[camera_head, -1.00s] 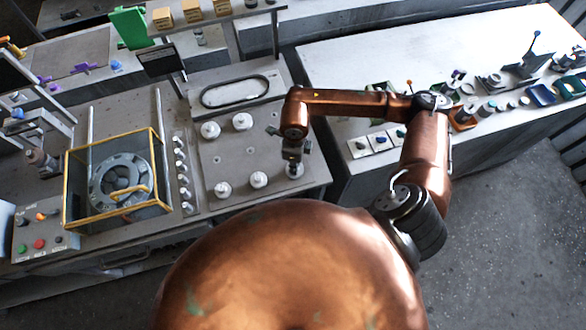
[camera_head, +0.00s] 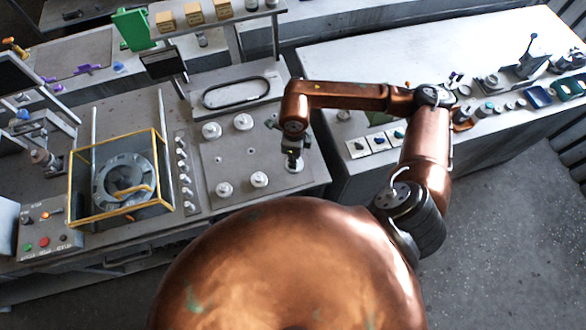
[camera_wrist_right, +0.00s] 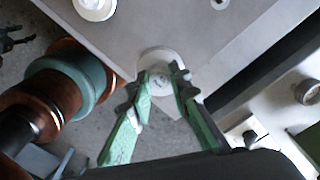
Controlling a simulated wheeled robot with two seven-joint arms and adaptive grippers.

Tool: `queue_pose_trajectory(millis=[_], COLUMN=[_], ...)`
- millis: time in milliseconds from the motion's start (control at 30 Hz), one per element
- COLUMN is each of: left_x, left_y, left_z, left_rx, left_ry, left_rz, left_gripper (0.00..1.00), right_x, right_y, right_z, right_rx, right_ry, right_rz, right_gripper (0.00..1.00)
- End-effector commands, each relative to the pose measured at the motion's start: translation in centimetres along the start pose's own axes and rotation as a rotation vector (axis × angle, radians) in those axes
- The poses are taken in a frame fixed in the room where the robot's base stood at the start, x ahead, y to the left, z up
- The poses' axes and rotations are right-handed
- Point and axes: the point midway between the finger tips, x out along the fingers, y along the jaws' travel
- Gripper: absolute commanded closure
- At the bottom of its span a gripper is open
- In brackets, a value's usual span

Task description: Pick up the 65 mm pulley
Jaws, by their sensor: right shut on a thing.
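Several pale round pulleys stand on the grey plate (camera_head: 235,155). One pulley (camera_head: 295,167) is at the plate's front right corner, the others at its back (camera_head: 243,121) and front (camera_head: 259,179). No size marking is readable in the head view. My right gripper (camera_head: 293,162) points down over the corner pulley. In the right wrist view, the green fingers of the gripper (camera_wrist_right: 164,80) are shut on this pulley (camera_wrist_right: 155,58), on its hub. The pulley appears to be at the plate's surface; any gap below is hidden. My left gripper is not in view.
A black belt loop (camera_head: 236,92) lies on a raised panel behind the plate. A row of small pegs (camera_head: 184,165) and a yellow-framed guard (camera_head: 120,180) stand left of the plate. A second bench (camera_head: 340,60) with tools is at the right, beyond a gap.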

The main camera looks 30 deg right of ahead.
Motion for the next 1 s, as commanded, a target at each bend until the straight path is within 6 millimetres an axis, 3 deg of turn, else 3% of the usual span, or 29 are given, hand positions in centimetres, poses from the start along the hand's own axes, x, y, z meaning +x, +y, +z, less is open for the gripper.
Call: queue_pose_trajectory(millis=[200,533,1000], left_x=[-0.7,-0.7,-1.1], left_y=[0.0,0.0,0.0], left_z=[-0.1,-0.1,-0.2], left_rx=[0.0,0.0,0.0], left_ry=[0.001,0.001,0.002], left_rz=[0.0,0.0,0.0], left_gripper=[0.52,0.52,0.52], right_x=[-1.5,-1.4,-2.4], right_y=[0.0,0.2,4.4], right_z=[0.1,0.0,-0.8], right_rx=[-0.001,-0.001,-0.003], right_ry=[-0.002,-0.001,-0.002], right_rz=[0.0,0.0,0.001], right_gripper=[1.0,1.0,1.0])
